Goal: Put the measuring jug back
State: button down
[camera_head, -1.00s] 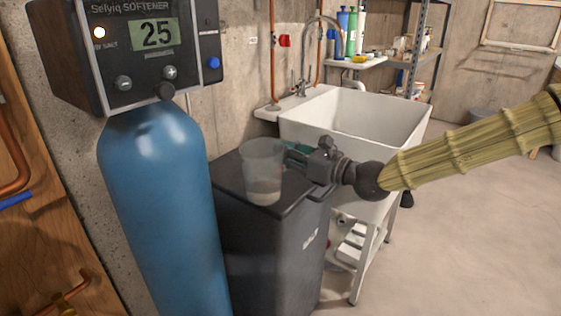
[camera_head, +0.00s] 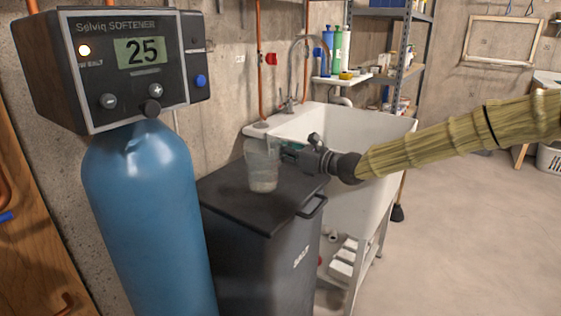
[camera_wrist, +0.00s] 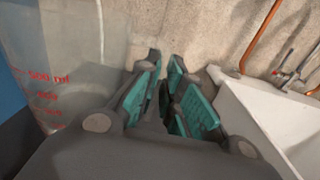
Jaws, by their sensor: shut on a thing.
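The measuring jug (camera_head: 262,168) is clear and upright, with some pale contents at the bottom. It is over the back part of the dark salt bin's lid (camera_head: 245,208); I cannot tell whether its base touches the lid. My gripper (camera_head: 287,152) reaches in from the right and is shut on the jug's right side, where its handle is mostly hidden by the fingers. In the wrist view, the jug (camera_wrist: 75,50) with red markings stands left of my gripper (camera_wrist: 170,95), whose teal pads are close together.
A blue softener tank (camera_head: 148,215) with a control box reading 25 (camera_head: 135,60) stands left of the bin. A white sink (camera_head: 345,130) is behind and right of it. Shelving (camera_head: 400,50) stands at the back.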

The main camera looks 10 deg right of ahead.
jog(key=shift+w+d+f+b, duration=0.1)
jog(key=shift+w+f+b, duration=0.1)
jog(key=shift+f, duration=0.7)
jog(key=shift+w+f+b, duration=0.1)
jog(key=shift+f+b, duration=0.05)
jog(key=shift+f, duration=0.7)
jog(key=shift+f, duration=0.15)
jog(key=c, duration=1.6)
grip_release()
jog(key=shift+o, duration=0.2)
jog(key=shift+d, duration=0.1)
jog(key=p+v, duration=0.1)
jog(key=v, duration=1.1)
jog(key=shift+r, duration=0.2)
